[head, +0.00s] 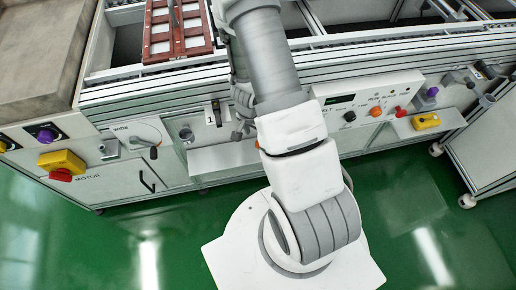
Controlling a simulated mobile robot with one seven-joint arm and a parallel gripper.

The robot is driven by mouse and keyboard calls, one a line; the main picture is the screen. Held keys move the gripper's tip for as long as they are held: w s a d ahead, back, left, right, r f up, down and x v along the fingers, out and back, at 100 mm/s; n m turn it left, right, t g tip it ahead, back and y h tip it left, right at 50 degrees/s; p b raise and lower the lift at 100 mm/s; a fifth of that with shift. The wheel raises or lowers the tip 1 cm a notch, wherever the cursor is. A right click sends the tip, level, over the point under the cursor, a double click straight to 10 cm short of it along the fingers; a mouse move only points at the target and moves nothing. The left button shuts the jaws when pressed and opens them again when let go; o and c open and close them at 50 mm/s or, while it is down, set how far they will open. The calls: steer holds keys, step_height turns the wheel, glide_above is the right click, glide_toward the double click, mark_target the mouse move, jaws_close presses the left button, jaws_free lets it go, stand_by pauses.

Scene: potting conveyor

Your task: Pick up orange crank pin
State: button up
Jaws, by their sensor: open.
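A small orange piece (258,143), which may be the orange crank pin, shows at the right part of the narrow ledge below the conveyor. My own arm hides part of it, so its shape is unclear. My gripper (243,131) is open, just up and left of the orange piece, partly behind my arm. They look close in the picture, but I cannot tell whether they touch. I see nothing held in the gripper.
A control panel (366,100) with an orange knob (376,111) and a red handle is on the right. A yellow box (426,121) sits on the right shelf. A grey crank handle (154,151) and yellow-red motor switch (62,165) are on the left. A brown tray (160,52) lies on the conveyor.

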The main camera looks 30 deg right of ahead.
steer(key=f+b, duration=0.1)
steer(key=f, duration=0.1)
steer(key=d+f+b, duration=0.1)
steer(key=f, duration=0.2)
steer(key=f+b, duration=0.2)
steer(key=f, duration=0.1)
steer(key=shift+w+d, duration=0.15)
steer(key=shift+w, duration=0.05)
steer(key=shift+r, duration=0.15)
jaws_close()
